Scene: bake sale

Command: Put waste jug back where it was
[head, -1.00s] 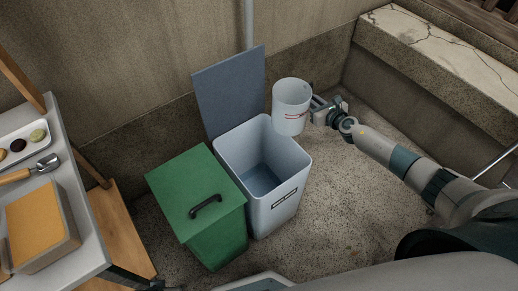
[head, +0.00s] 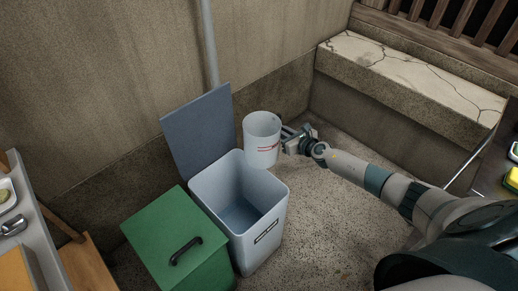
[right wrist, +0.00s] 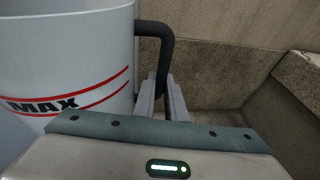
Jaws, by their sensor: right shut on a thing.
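The waste jug (head: 261,138) is a white cylinder with red lines and a dark handle. It is upright in the air beside the right back edge of the open grey bin. In the right wrist view the jug (right wrist: 70,60) shows red lines and the word MAX. My right gripper (head: 292,138) is shut on the jug's black handle (right wrist: 163,50), and its fingers also show in the right wrist view (right wrist: 168,100). My left gripper is not in view.
The grey bin (head: 262,222) stands with its lid (head: 197,130) raised and looks empty inside. A green bin (head: 165,232) with a shut lid stands left of it. A cracked stone ledge (head: 400,70) runs along the right. A table edge (head: 60,250) is at the left. Floor right of the bin is clear.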

